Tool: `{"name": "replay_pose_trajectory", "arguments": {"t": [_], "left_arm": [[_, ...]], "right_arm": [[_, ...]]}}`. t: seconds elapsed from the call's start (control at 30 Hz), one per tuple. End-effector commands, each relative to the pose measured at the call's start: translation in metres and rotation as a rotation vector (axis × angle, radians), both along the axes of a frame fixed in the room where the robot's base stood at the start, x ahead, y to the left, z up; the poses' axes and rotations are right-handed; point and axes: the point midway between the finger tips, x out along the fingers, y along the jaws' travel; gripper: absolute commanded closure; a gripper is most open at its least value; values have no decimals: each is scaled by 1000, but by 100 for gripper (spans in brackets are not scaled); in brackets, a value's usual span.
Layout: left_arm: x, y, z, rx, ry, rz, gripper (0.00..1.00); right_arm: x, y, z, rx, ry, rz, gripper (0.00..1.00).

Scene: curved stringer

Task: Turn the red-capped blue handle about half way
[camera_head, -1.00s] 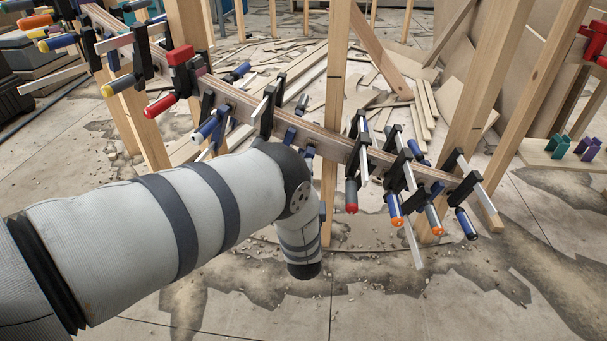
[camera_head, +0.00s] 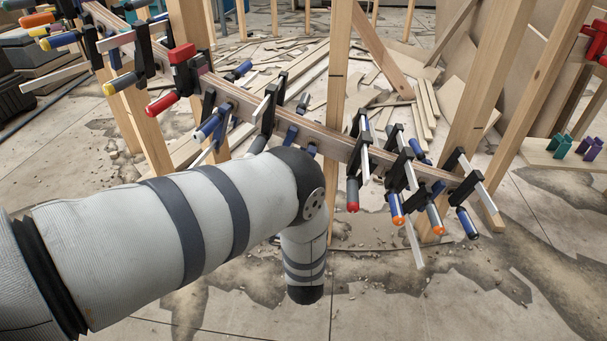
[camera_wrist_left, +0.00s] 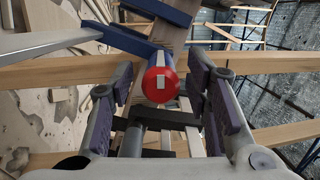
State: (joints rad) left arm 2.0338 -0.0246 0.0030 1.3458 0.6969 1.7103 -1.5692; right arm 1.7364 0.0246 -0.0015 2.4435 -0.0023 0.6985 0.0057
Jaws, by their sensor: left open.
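In the left wrist view, the red-capped blue handle (camera_wrist_left: 159,82) faces the camera nearly end-on. My left gripper (camera_wrist_left: 162,88) is open, with one finger on each side of the handle. A gap shows on both sides, so the handle is not gripped. How deep the fingers reach along it is hard to tell. In the head view my left arm comes in from the left and hides its own gripper; I cannot pick out this handle there. My right gripper is not in view.
A long curved wooden stringer (camera_head: 330,141) carries several clamps, with orange-ended handles (camera_head: 397,210) and a red-ended one (camera_head: 352,195) right of my arm. Wooden posts (camera_head: 337,80) stand close by. In the left wrist view, a dark clamp bar (camera_wrist_left: 160,117) lies just below the cap.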

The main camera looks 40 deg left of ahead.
Motion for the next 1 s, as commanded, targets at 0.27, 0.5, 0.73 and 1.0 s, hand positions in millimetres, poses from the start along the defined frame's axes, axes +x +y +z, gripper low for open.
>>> {"name": "replay_pose_trajectory", "arguments": {"t": [0.27, 0.5, 0.73, 1.0], "left_arm": [[-49, -39, -10, 0, 2, 0, 56], [-57, -44, -11, 1, 0, 3, 56], [-61, -47, -11, 0, -1, 2, 56], [-91, -64, -17, 0, 0, 0, 56]], "right_arm": [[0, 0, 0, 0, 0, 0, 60], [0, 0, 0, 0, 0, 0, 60], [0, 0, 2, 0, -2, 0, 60], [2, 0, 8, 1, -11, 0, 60]]}}
